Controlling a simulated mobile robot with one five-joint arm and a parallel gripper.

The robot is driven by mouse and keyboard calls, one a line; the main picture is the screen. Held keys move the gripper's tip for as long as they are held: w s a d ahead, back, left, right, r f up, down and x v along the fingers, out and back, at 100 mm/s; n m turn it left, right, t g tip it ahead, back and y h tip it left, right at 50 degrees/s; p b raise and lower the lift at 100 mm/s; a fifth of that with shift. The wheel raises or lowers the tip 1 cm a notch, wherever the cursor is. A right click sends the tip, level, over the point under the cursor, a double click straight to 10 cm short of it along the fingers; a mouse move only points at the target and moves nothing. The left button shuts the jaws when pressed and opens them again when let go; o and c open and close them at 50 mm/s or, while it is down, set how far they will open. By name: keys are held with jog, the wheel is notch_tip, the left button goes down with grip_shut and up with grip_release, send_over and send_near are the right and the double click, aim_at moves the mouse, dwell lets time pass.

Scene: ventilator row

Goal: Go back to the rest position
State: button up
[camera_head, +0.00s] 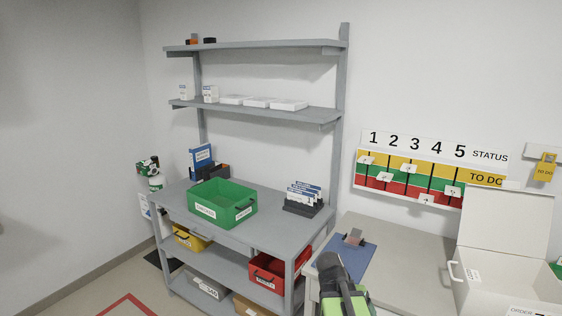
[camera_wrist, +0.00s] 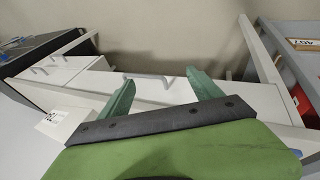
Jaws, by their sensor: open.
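My gripper (camera_wrist: 163,88) shows in the wrist view with its two green fingers spread apart and nothing held between them. Behind the fingers are white fronts with handles (camera_wrist: 150,78), which look apart from the fingers. In the head view, my black and green arm rises from the bottom edge, in front of a blue mat (camera_head: 357,258) on the light table. The fingertips cannot be made out there.
A grey shelf unit (camera_head: 275,228) holds a green bin (camera_head: 222,208), with a yellow bin (camera_head: 190,238) and a red bin (camera_head: 266,274) below. A white box (camera_head: 500,265) with raised lid stands right on the table (camera_head: 400,265). A numbered status board (camera_head: 430,170) hangs behind. Floor at left is mostly clear.

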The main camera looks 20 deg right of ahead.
jog(key=w+a+f+n+y, duration=0.1)
jog(key=a+n+y, duration=0.15)
jog(key=a, duration=0.55)
jog(key=w+a+f+n+t+y, duration=0.1)
jog(key=a+n, duration=0.2)
jog(key=a, duration=0.4)
jog(key=w+a+f+n+y, duration=0.1)
jog(key=a+n, duration=0.2)
jog(key=a, duration=0.5)
notch_tip(320, 180, down, 10)
jog(key=f+b, duration=0.1)
jog(key=b, duration=1)
notch_tip(320, 180, up, 18)
jog(key=p, duration=1.7)
jog(key=shift+s+a+y+p, duration=0.25)
jog(key=shift+y+p, duration=0.05)
jog(key=shift+y, duration=0.05)
jog(key=shift+c, duration=0.4)
